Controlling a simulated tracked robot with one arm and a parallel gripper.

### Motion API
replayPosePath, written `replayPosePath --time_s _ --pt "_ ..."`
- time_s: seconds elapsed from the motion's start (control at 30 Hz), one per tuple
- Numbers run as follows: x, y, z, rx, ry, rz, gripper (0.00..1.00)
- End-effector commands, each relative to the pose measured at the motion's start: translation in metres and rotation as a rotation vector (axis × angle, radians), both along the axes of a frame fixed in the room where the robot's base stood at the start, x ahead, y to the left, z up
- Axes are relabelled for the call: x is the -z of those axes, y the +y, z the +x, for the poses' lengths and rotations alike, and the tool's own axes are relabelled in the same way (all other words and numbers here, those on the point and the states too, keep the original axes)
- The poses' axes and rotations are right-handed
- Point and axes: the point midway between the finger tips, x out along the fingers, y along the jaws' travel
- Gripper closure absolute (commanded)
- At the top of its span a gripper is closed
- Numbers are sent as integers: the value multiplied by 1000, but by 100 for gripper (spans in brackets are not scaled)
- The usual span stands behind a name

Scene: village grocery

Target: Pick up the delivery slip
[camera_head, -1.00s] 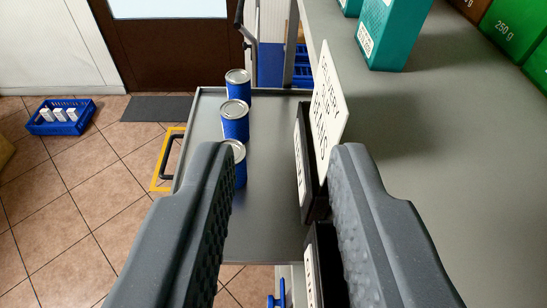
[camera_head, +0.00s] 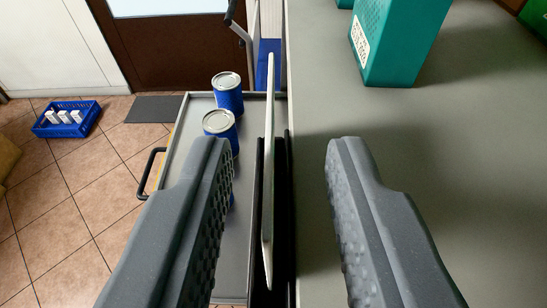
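The delivery slip (camera_head: 268,165) is a thin pale card standing upright in the middle of the view. I see it nearly edge-on, so its lettering is hidden now. Its lower part is at a dark holder (camera_head: 285,215) along the edge of the grey counter. My gripper (camera_head: 281,150) is open, with one finger on each side of the slip. The slip is nearer the left finger, with a visible gap on both sides. Neither finger appears to touch it.
Blue cans (camera_head: 220,124) stand on a grey trolley (camera_head: 178,150) at the left. A teal box (camera_head: 395,40) stands on the grey counter (camera_head: 450,150) at the right. A blue crate (camera_head: 67,131) with white items lies on the tiled floor.

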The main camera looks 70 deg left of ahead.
Motion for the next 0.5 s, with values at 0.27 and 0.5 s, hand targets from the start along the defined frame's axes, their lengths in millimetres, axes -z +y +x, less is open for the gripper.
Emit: replayPosePath --time_s 0.27,0.5 --pt "9 20 5 0 2 1 72" --pt "19 45 12 -1 0 0 72"
